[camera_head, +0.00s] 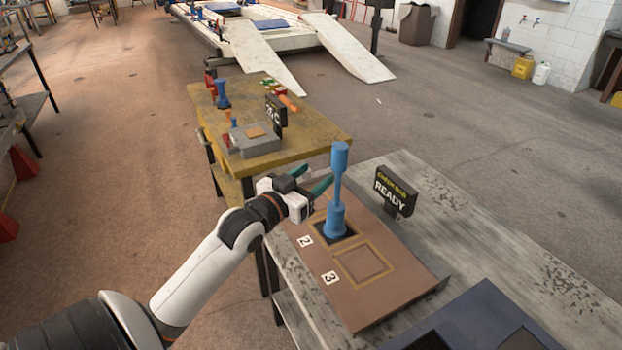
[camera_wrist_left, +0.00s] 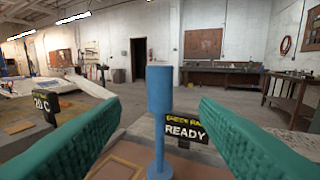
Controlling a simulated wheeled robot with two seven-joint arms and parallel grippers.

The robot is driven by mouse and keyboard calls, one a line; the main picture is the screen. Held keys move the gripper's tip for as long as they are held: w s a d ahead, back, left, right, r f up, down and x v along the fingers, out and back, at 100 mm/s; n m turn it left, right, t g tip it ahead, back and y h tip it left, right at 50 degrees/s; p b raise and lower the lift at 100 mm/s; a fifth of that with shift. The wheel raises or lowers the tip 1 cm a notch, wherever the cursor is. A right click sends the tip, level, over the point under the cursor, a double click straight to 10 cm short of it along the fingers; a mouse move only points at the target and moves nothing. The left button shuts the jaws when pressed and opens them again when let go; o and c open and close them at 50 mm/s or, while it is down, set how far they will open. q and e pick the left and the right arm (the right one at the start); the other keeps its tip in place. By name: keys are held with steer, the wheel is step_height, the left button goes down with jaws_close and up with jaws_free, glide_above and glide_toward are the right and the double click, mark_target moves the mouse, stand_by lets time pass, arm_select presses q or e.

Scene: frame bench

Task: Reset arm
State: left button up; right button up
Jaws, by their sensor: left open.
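My left gripper (camera_head: 321,186) has green finger pads and reaches over the brown board on the grey bench. It is open, its fingers apart on the left side of a blue spindle-shaped piece (camera_head: 338,190). The blue piece stands upright on a dark square of the brown board (camera_head: 390,290), near label 2. In the left wrist view the blue piece (camera_wrist_left: 160,115) stands between the two spread pads, apart from both. My right gripper is not in view.
A black "READY" sign (camera_head: 394,192) stands right of the board. An empty outlined square (camera_head: 364,264) lies by label 3. A dark blue panel (camera_head: 485,325) is at the front right. A yellow table (camera_head: 320,140) with a grey device (camera_head: 254,140) stands behind.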

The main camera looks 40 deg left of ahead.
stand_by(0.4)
arm_select(q)
steer(key=s+d+f+m+g, duration=0.1)
steer(key=s+d+f+g, duration=0.35)
steer(key=f, duration=0.35)
steer(key=s+d+f+g, duration=0.3)
steer(key=s+d+f, duration=0.2)
steer(key=f, duration=0.3)
steer(key=s+d+f+m+g, duration=0.1)
steer(key=s+d+f+g, duration=0.25)
steer(key=s, duration=0.45)
steer(key=s+d+f+g, duration=0.3)
steer(key=s+d, duration=0.1)
steer(key=s, duration=0.3)
step_height(320, 180, down, 28)
steer(key=s+g, duration=0.2)
steer(key=s+a+f+g, duration=0.1)
steer(key=s+a+f, duration=0.2)
steer(key=s+f, duration=1.1)
steer(key=shift+s+f, duration=0.2)
steer(key=shift+s, duration=0.85)
